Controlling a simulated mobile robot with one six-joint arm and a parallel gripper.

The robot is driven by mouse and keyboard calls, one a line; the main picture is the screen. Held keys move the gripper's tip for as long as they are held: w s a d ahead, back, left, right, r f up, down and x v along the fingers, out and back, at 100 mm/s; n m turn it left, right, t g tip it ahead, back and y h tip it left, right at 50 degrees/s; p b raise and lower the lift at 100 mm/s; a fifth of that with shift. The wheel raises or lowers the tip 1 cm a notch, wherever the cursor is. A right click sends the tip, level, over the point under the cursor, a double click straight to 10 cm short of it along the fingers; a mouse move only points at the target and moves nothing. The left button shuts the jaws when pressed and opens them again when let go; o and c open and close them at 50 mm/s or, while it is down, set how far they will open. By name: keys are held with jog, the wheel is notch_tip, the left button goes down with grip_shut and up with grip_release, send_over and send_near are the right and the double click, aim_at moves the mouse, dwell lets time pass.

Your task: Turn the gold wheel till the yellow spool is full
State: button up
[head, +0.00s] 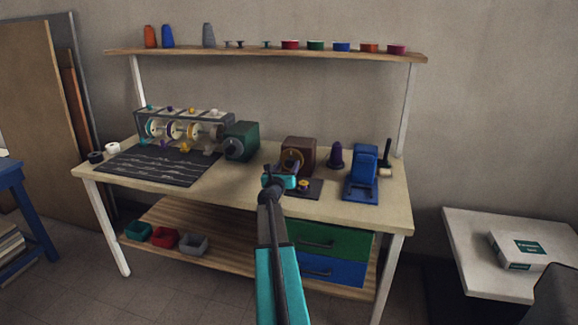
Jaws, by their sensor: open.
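A brown box-shaped winder (305,149) stands on the workbench, right of the middle. The gold wheel (296,158) is on its front face, partly covered by my arm's end. A small yellow spool (304,186) sits low in front of the winder, by a dark mat (314,192). How much thread is on it is too small to tell. My gripper (279,178) is open, in front of the winder, just below the wheel and left of the spool in the picture. Whether it touches either cannot be told. Its fingertips are small and hard to make out.
A green machine (242,141) stands left of the winder, beside a rack of spools (187,126) and a black mat (160,166). A purple cone (335,156) and blue device (361,174) stand to the right. A shelf (265,53) with spools hangs above.

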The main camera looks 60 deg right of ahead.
jog(key=c, duration=1.1)
jog(key=shift+o, duration=0.2)
jog(key=shift+w+d+r, duration=0.1)
jog(key=shift+w+d, duration=0.05)
jog(key=shift+d, duration=0.1)
jog(key=shift+a+f, duration=0.1)
jog(key=shift+f, duration=0.1)
jog(key=shift+a+f+b, duration=0.1)
jog(key=shift+a+b, duration=0.15)
jog(key=shift+b, duration=0.25)
jog(key=shift+m, duration=0.4)
